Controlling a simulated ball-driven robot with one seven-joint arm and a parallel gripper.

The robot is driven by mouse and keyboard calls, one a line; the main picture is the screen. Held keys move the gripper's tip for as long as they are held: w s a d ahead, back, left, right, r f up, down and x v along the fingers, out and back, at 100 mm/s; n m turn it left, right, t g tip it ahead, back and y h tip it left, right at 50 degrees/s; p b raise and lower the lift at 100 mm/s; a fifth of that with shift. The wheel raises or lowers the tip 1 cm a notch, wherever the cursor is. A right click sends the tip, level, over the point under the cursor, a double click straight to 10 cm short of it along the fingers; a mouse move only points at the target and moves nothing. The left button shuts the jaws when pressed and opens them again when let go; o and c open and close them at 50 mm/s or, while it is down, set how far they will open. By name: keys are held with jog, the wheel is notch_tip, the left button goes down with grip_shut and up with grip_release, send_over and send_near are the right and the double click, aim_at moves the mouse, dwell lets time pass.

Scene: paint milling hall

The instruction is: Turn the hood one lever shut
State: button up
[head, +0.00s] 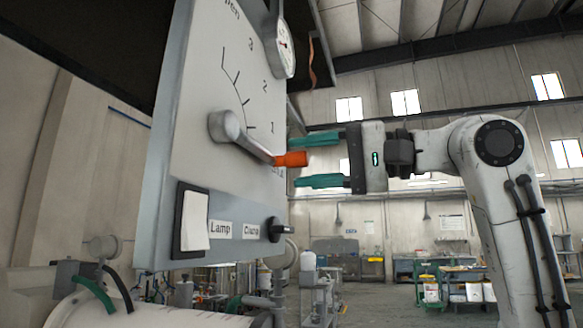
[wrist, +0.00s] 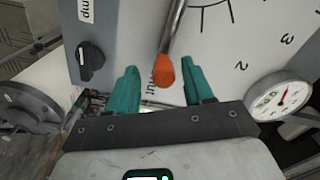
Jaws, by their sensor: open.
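The lever (head: 245,141) is a grey bar on a round hub, with an orange tip (head: 290,159), on the front of a pale panel (head: 205,80). It slopes right and slightly down, its tip near the partly hidden lowest scale label, below the 1. In the wrist view the orange tip (wrist: 163,72) covers part of a label ending in "ut". My gripper (head: 296,162) is open, with one green finger above the tip and one below. In the wrist view the fingers (wrist: 160,68) stand either side of the tip, with gaps; contact is not visible.
A dial gauge (head: 284,45) sits at the panel's upper edge. The knob also shows in the wrist view (wrist: 90,60). Workbenches stand far behind.

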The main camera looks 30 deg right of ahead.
jog(key=b+v, duration=0.1)
jog(key=v, duration=0.6)
jog(key=shift+s+d, duration=0.1)
jog(key=shift+d, duration=0.05)
